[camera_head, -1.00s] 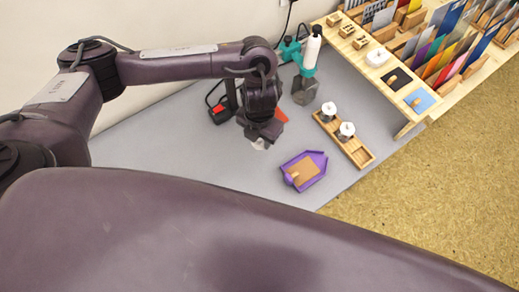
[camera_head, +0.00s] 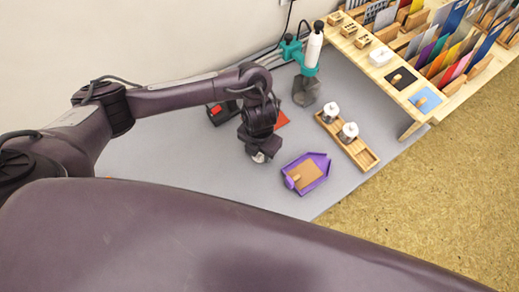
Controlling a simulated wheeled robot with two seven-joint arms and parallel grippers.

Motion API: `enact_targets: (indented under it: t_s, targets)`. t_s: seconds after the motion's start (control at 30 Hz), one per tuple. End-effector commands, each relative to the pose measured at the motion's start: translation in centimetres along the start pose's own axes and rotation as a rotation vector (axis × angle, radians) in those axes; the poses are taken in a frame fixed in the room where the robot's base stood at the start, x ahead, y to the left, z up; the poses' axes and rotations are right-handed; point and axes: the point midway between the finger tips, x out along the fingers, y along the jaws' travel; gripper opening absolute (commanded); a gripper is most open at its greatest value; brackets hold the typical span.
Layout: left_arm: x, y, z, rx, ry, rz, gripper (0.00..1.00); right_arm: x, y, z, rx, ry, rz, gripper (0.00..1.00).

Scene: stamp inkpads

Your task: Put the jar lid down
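My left gripper (camera_head: 260,156) points down low over the grey table, just left of the purple tray. A small pale piece shows at its fingertips; I cannot tell whether it is the jar lid or part of the fingers, nor whether the fingers are open or shut. Two small jars with white tops, the farther one (camera_head: 330,112) and the nearer one (camera_head: 348,132), stand upright in a wooden tray (camera_head: 367,158) to the right. No lid can be made out clearly elsewhere. My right gripper is not in view.
A purple house-shaped tray (camera_head: 322,163) with a brown piece lies right of my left gripper. A teal-and-white tool stand (camera_head: 311,52) and a red-and-black item (camera_head: 217,112) are behind. A wooden shelf (camera_head: 410,108) with cards borders the right. The grey table (camera_head: 190,160) is clear at left.

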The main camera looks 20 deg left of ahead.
Motion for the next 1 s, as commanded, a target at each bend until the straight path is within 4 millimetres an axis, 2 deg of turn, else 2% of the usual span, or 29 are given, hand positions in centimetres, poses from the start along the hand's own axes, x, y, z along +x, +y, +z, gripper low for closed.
enact_targets:
  t_s: [0.03, 0.13, 0.17, 0.5, 0.63, 0.83, 1.0]
  targets:
    - [0.0, 0.0, 0.0, -0.001, 0.0, 0.0, 0.46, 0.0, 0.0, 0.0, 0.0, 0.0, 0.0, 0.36]
    - [0.0, 0.0, 0.0, -0.001, 0.0, 0.0, 0.59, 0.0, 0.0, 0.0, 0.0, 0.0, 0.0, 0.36]
    - [0.0, 0.0, 0.0, -0.001, 0.0, 0.0, 0.6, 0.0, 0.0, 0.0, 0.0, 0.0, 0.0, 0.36]
    - [-0.6, 0.0, 0.0, -0.001, 0.0, 0.0, 0.6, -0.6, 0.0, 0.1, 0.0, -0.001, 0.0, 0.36]
    - [-2.7, 0.1, 0.2, 0.002, -0.006, 0.003, 0.6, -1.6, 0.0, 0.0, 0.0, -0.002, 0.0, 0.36]
    - [-7.3, 0.1, 0.2, 0.003, -0.006, 0.003, 0.6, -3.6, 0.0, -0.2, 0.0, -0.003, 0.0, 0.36]
    - [-10.2, 0.1, 0.1, 0.001, -0.004, 0.003, 0.6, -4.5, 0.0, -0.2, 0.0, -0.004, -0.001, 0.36]
